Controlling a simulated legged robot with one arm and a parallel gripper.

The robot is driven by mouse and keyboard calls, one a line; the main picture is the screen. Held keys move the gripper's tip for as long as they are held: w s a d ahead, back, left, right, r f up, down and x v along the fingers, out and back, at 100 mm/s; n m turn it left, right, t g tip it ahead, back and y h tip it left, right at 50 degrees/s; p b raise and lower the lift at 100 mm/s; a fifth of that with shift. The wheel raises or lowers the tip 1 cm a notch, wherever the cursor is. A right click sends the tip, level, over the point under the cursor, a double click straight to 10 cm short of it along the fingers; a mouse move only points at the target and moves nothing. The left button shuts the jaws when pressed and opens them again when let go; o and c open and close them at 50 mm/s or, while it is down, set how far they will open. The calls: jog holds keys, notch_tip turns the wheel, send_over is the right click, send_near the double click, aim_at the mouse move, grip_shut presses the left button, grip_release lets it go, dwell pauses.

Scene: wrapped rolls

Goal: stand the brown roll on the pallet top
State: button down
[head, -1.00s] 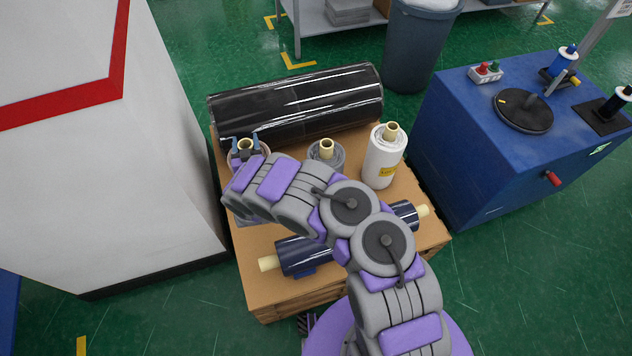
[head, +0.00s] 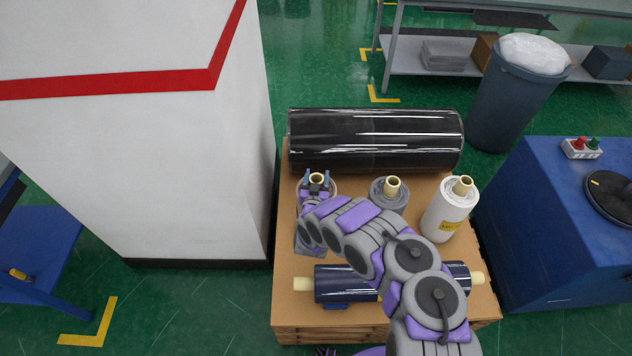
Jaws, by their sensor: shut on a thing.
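The brown roll (head: 332,187) is at the back left of the pallet top (head: 291,305). It stands upright, with its pale core end up, and is mostly hidden behind my gripper and arm. My gripper (head: 317,177) is shut on the core at the roll's top, with a dark finger on either side. I cannot tell whether the roll's base touches the pallet top.
A large black wrapped roll (head: 375,140) lies along the back. A grey roll (head: 390,195) and a white roll (head: 452,208) stand to the right. A dark blue roll (head: 335,283) lies across the front. A white cabinet (head: 180,170) and blue machine (head: 560,220) flank the pallet.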

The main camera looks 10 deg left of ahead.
jog(key=shift+d+f, duration=0.25)
jog(key=shift+f, duration=0.55)
jog(key=shift+a, duration=0.35)
jog(key=shift+c, duration=2.4)
grip_release()
jog(key=shift+a, duration=0.2)
jog(key=shift+o, duration=1)
jog(key=shift+d, duration=0.4)
jog(key=shift+s, duration=0.15)
